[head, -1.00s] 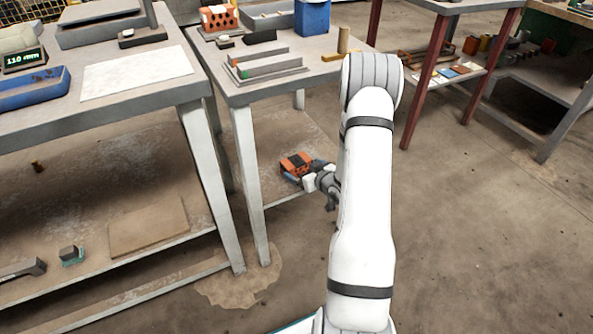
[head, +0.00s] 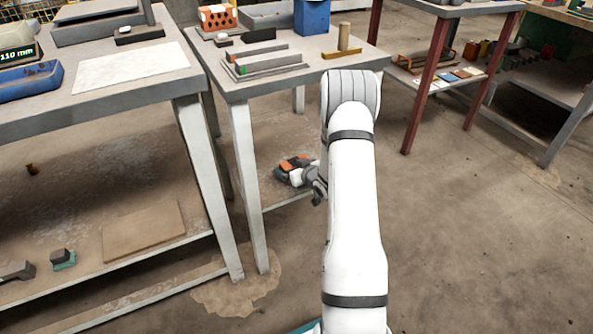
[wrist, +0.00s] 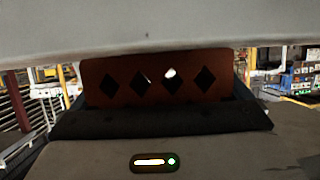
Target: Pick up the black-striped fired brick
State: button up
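The fired brick (head: 293,160), orange with dark stripes, lies on the lower shelf under the middle table. In the wrist view the brick (wrist: 155,80) is end-on, a red-brown face with a row of dark diamond holes; light shows through some. My gripper (head: 289,176) is low at the brick's near side, with blue-tipped fingers around its near end. Narrow blue-dark finger edges show close to both sides of the brick in the wrist view. Whether the fingers press on it I cannot tell. The brick seems to rest on the shelf.
The middle table's top (head: 235,88) is over the brick, with a front leg (head: 246,185) to the left. A pale surface (wrist: 150,25) fills the top of the wrist view. Another perforated orange brick (head: 217,17) stands on the tabletop. Open floor lies to the right.

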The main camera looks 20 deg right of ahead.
jog(key=c, duration=0.8)
jog(key=shift+r, duration=0.1)
